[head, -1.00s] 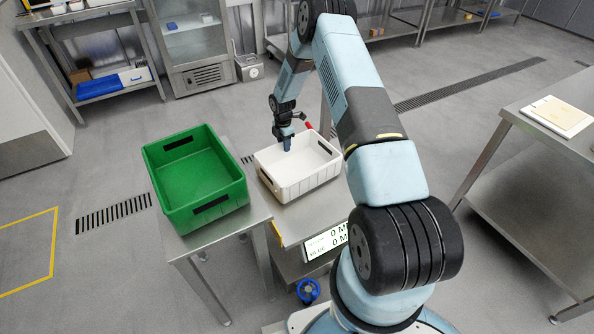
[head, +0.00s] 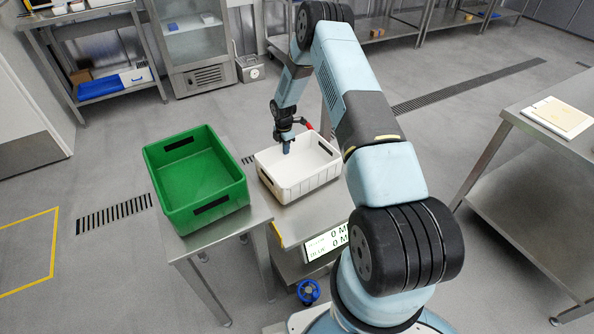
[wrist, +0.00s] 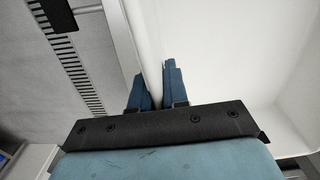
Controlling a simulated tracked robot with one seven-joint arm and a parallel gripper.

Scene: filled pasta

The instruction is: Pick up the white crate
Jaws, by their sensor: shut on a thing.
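The white crate (head: 305,178) stands upright on a metal surface, to the right of the green crate, and looks empty inside. My gripper (head: 287,149) reaches down over its far wall. In the wrist view, my gripper's blue fingers (wrist: 157,88) stand on either side of the crate's wall (wrist: 150,60) and are shut on it. The crate's white inside (wrist: 220,50) lies to the right of the fingers. In the head view the fingertips are partly hidden, and I see no gap under the crate.
A green crate (head: 195,180) stands close by on a metal table (head: 200,240). A display (head: 327,242) sits at the front of the surface under the white crate. A metal table with a board (head: 558,117) is at the right.

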